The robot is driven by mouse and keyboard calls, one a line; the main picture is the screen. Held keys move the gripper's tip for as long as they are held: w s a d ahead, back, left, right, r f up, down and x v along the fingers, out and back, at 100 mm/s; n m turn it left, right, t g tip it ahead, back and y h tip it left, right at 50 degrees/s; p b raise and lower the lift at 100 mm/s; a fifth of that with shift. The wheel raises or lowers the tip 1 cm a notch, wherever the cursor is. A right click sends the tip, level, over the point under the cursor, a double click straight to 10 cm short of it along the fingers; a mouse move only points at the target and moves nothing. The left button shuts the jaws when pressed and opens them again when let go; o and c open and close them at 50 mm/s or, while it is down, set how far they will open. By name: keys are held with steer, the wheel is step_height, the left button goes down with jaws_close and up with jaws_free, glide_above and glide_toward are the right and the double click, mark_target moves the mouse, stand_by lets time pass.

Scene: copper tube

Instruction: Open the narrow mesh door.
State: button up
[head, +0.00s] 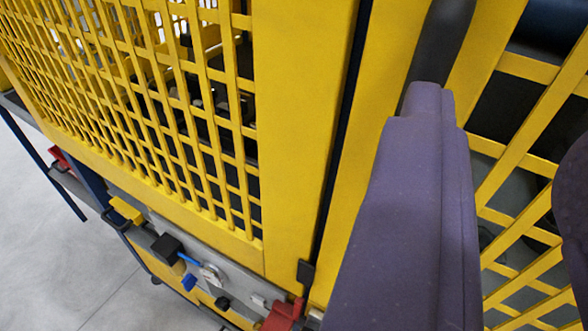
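Two yellow mesh panels meet at a thin dark upright gap. The right-hand panel (379,90), bearing a dark grey handle (447,35), looks like the narrow mesh door, though its full width is out of view. It stands about flush with the left panel (300,130). My gripper (505,130) is in front of the right panel. Its large purple-grey left finger covers the handle's lower part; a dark part of the other finger shows at the right edge. Mesh shows between the fingers, with nothing held. I cannot tell whether the left finger touches the handle.
Below the left panel runs a grey ledge (186,249) with a black knob, blue and red fittings and a round metal part. A small black piece (305,272) sits low at the gap. Dark machinery shows behind the mesh. Pale floor (60,270) is clear at lower left.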

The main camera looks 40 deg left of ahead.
steer(key=shift+y, duration=0.6)
steer(key=w+a, duration=0.2)
steer(key=w+a+f, duration=0.1)
steer(key=w+a, duration=0.1)
steer(key=w, duration=0.1)
steer(key=shift+w+a, duration=0.2)
steer(key=shift+a, duration=0.2)
jaws_close()
